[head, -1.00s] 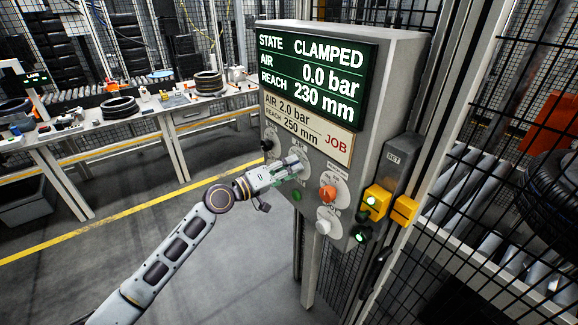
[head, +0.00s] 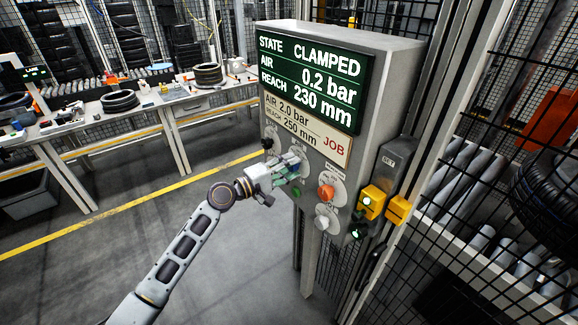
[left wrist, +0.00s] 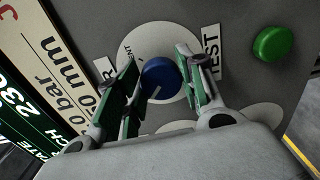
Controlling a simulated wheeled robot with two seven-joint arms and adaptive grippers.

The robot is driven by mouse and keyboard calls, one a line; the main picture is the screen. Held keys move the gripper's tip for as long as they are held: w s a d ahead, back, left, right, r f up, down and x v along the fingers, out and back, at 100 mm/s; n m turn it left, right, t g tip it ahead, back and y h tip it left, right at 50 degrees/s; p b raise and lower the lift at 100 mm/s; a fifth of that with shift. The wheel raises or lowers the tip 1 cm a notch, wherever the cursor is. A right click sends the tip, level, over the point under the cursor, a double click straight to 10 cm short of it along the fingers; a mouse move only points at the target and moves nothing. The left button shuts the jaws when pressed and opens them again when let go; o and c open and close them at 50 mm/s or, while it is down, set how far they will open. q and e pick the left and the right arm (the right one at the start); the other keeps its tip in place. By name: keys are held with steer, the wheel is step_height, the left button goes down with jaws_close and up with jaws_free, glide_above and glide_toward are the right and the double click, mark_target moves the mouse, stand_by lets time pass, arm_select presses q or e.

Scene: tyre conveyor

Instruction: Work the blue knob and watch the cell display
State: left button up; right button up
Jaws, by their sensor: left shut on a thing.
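In the head view the left gripper (head: 289,169) reaches the panel from the left and largely hides the knob. The cell display (head: 312,77) reads STATE CLAMPED, AIR 0.2 bar, REACH 230 mm. The job plate (head: 303,128) below it reads AIR 2.0 bar, REACH 250 mm. My right gripper is not in view.
A black knob (head: 267,143), an orange knob (head: 326,192), a white knob (head: 322,222) and a green button (left wrist: 272,44) surround the blue knob. Mesh fencing stands right; a workbench (head: 190,107) with tyres stands back left.

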arm_select(q)
steer(key=o, duration=1)
steer(key=v, duration=1.2)
stand_by(0.8)
